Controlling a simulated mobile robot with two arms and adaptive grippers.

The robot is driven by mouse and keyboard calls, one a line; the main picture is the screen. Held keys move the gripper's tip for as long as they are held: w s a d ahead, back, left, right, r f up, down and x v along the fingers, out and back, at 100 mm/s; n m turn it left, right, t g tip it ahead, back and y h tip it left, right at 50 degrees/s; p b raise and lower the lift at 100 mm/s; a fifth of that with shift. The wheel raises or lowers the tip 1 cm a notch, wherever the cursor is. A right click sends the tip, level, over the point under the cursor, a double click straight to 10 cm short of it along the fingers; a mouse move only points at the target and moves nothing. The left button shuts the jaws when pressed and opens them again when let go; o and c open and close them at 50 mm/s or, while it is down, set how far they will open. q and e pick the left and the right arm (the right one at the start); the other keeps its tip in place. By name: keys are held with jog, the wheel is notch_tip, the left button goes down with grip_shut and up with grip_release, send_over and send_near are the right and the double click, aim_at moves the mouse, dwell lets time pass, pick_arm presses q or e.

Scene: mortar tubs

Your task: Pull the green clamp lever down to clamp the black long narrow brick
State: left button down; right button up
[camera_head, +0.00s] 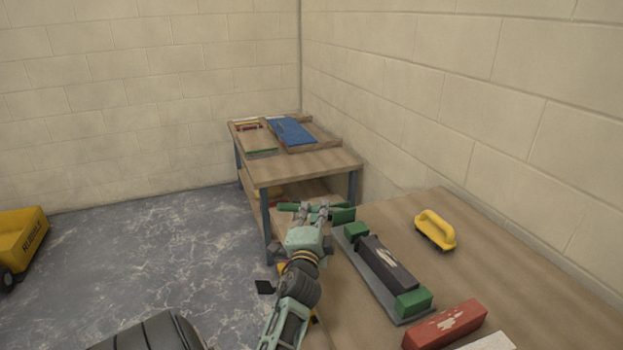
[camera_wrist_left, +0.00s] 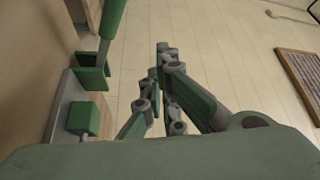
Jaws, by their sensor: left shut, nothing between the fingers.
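The black long narrow brick (camera_head: 388,260) lies on a grey clamp base (camera_head: 362,268) on the near bench. It sits between a green block at the far end (camera_head: 355,231) and one at the near end (camera_head: 413,303). The green clamp lever (camera_head: 343,215) shows at the far end of the clamp; in the left wrist view the lever (camera_wrist_left: 112,20) stands at the upper left, above a green block. My left gripper (camera_head: 318,208) is shut and empty, beside the lever. In the wrist view its fingertips (camera_wrist_left: 162,48) are right of the lever, apart from it.
A red brick (camera_head: 445,326) and a yellow-handled brush or float (camera_head: 435,230) lie on the near bench (camera_head: 520,285). A second bench (camera_head: 305,165) with a blue item (camera_head: 291,131) stands behind.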

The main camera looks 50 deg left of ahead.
pick_arm(q)
jog(key=s+d+f, duration=0.1)
jog(key=d+f+b, duration=0.1)
jog(key=d, duration=0.1)
jog(key=shift+s, duration=0.35)
pick_arm(e)
jog(key=shift+a+f, duration=0.35)
jog(key=shift+a, duration=0.2)
jog(key=shift+a+f, duration=0.3)
jog(key=shift+a, duration=0.2)
pick_arm(q)
jog(key=shift+a, duration=0.1)
pick_arm(e)
jog(key=shift+d, duration=0.15)
